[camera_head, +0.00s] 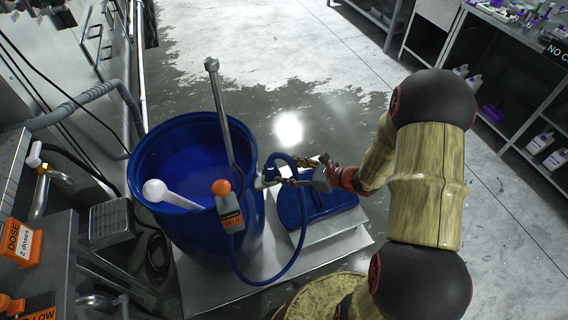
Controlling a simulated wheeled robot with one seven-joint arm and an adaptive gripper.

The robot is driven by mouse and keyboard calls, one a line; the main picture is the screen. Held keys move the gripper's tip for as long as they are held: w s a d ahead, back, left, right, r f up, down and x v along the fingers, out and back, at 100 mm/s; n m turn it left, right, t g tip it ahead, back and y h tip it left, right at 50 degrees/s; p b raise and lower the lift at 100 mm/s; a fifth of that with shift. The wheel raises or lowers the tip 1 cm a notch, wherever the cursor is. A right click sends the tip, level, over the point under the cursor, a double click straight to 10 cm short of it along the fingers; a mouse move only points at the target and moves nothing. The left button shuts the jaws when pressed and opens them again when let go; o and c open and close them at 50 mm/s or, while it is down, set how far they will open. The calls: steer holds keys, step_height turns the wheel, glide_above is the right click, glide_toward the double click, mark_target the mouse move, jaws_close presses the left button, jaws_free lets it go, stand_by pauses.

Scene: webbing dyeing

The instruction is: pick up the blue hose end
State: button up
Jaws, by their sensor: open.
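A blue hose (303,222) hangs in a loop from an orange-topped unit (229,207) on the near rim of a blue drum (165,238). The hose rises on the right and bends over by the drum's right side. Its end appears to be by a small pale metal fitting (262,182) there, but this is too small and crowded to tell. My gripper (279,178) comes in from the right, its fingers pointing left at the drum's side. It is open, with its fingers close to the fitting and the hose bend. Contact cannot be told.
A white scoop (172,194) and a tall metal rod (219,105) stand in the drum. A blue lid-like item (322,208) lies below my gripper on a metal platform (345,246). Pipes and metal equipment crowd the left. Wet floor (250,70) beyond is clear.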

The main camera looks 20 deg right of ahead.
mark_target(270, 166)
steer(key=shift+m, duration=0.3)
steer(key=b+x, duration=0.2)
steer(key=x, duration=0.5)
steer(key=shift+b, duration=0.35)
steer(key=shift+w+a, duration=0.2)
steer(key=shift+w, duration=0.25)
steer(key=shift+c, duration=0.9)
steer(key=c, duration=1.1)
jaws_close()
